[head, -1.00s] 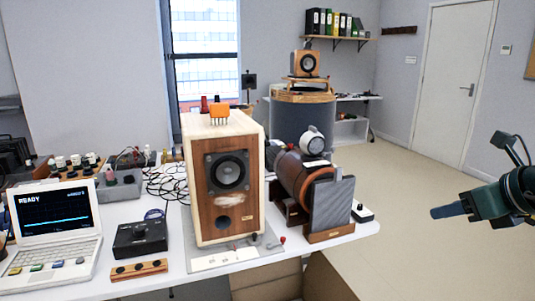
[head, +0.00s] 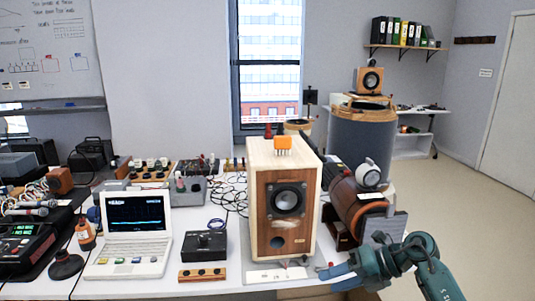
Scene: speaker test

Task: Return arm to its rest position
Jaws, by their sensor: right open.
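My right gripper (head: 338,275) is at the lower right of the head view, in front of the table's right front corner. Its blue fingers point left, toward the foot of the wooden speaker (head: 285,205). The fingers are open with nothing between them. My right arm comes in from the lower right edge. The gripper overlaps the lower right of the speaker's base in the picture; I cannot tell whether it touches anything. My left gripper is not in view.
The white table (head: 222,285) holds a laptop (head: 137,225), a black knob box (head: 204,244) and a wooden strip (head: 202,274). A copper-brown cylinder (head: 352,205) lies right of the speaker, close behind my right arm. Open floor (head: 470,200) lies at the right.

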